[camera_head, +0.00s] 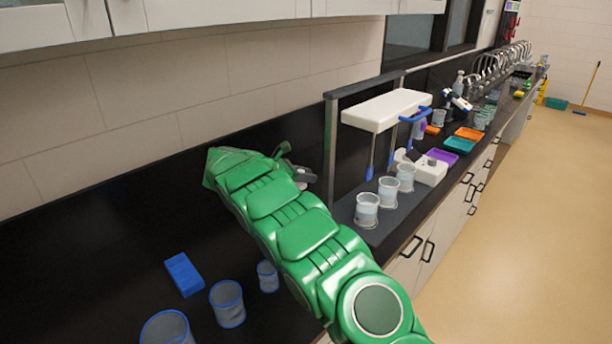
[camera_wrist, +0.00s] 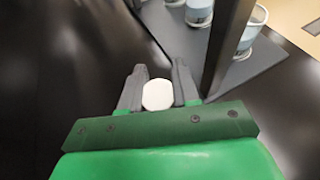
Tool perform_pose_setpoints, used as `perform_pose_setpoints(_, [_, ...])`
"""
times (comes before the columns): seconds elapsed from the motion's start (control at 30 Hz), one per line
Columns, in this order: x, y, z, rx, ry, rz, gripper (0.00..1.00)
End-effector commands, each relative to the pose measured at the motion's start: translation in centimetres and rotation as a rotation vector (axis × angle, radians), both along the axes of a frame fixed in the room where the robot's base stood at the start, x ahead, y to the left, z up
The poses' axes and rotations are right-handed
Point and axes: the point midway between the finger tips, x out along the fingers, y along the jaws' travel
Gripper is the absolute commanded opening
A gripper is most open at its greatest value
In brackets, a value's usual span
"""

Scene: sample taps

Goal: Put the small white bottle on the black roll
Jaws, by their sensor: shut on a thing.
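My gripper (camera_wrist: 160,76) is shut on a small white bottle (camera_wrist: 158,95). In the wrist view the bottle shows as a round white top between the two grey fingers. In the head view my gripper (camera_head: 295,164) is over the black counter, left of the grey frame's post, and the bottle is mostly hidden by the gripper and my green arm. I cannot make out a black roll in either view.
A grey mat (camera_head: 380,225) holds several clear beakers right of my gripper, beside the upright frame (camera_head: 331,150) with its white box (camera_head: 386,110). A blue block (camera_head: 184,274) and blue-rimmed beakers (camera_head: 227,303) stand at the front left.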

Motion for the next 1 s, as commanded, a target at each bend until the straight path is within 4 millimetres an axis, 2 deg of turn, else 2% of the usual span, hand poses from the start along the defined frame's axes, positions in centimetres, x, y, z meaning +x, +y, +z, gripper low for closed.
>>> perform_pose_setpoints(0.03, [0.0,0.0,-0.1,0.000,0.001,0.000,0.00])
perform_pose_setpoints(0.07, [0.0,0.0,-0.1,0.000,0.000,0.000,0.35])
perform_pose_setpoints(0.2, [0.0,0.0,-0.1,0.000,0.000,0.000,0.56])
perform_pose_setpoints(0.57, [0.0,0.1,0.2,0.000,0.000,0.000,0.56])
perform_pose_setpoints(0.77, [-0.9,2.3,1.1,0.001,-0.001,0.004,0.56])
perform_pose_setpoints(1.0, [-2.5,6.0,2.7,0.000,0.000,0.001,0.56])
